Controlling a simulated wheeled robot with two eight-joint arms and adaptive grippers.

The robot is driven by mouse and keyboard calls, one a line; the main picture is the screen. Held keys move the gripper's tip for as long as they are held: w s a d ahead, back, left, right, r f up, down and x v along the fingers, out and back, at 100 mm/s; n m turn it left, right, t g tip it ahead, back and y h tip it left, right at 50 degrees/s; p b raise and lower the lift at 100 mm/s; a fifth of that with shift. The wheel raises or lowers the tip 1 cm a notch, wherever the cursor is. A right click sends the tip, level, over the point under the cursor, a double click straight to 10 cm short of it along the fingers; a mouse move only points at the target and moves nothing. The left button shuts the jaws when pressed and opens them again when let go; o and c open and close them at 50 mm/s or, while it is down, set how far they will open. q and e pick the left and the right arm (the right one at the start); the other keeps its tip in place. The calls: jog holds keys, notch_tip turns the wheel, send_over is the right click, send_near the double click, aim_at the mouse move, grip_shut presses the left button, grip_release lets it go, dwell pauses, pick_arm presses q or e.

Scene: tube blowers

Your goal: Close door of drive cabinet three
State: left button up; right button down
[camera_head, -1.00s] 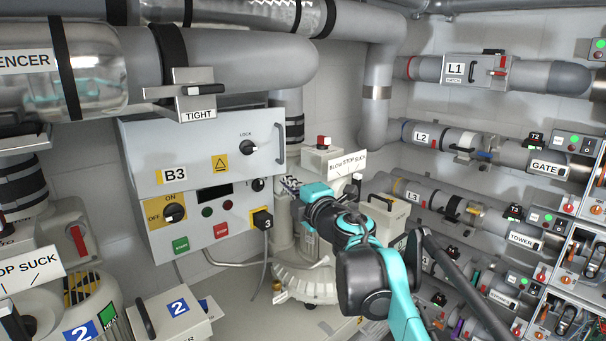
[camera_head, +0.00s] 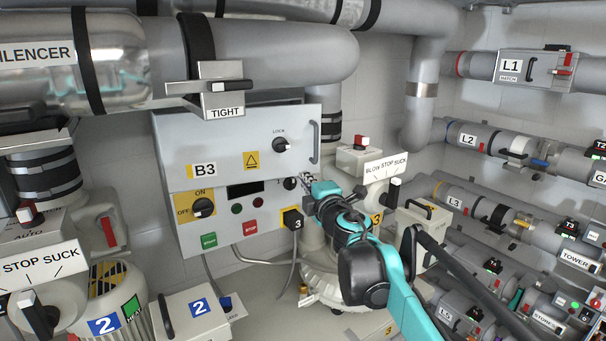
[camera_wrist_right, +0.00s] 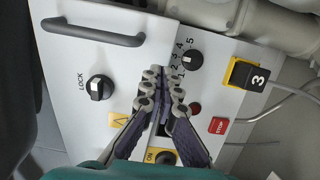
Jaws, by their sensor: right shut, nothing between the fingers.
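Drive cabinet three is the grey box marked B3 (camera_head: 232,215). Its door (camera_head: 225,140) is the upper panel with a lock knob (camera_head: 281,144) and a handle (camera_head: 314,143) at its right edge. The door lies over the cabinet's front or nearly so; I cannot tell whether a gap is left. My right gripper (camera_head: 304,183) is shut and empty, just below the door's lower right corner, beside the numbered dial. In the right wrist view the fingertips (camera_wrist_right: 163,82) lie over the door's (camera_wrist_right: 120,60) lower edge near the dial (camera_wrist_right: 190,61); contact is unclear. My left gripper is out of view.
The black plug marked 3 (camera_head: 292,219) with its cable sits right below the gripper. A blow-stop-suck unit (camera_head: 385,165) stands close on the right. A pipe with the TIGHT clamp (camera_head: 222,100) runs above. Blower 2's box (camera_head: 195,312) is in front at lower left.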

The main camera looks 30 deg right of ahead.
aim_at(298, 170)
jog(key=shift+w+r, duration=0.1)
jog(key=shift+w, duration=0.8)
jog(key=shift+w+d, duration=0.2)
jog(key=shift+w, duration=0.1)
jog(key=shift+w, duration=0.1)
jog(key=w, duration=0.2)
jog(key=w+d, duration=0.1)
jog(key=w, duration=0.1)
jog(key=shift+w+f, duration=0.2)
jog(key=shift+w, duration=0.05)
jog(key=shift+s+a+r, duration=0.1)
jog(key=shift+s+r, duration=0.05)
jog(key=shift+s, duration=0.15)
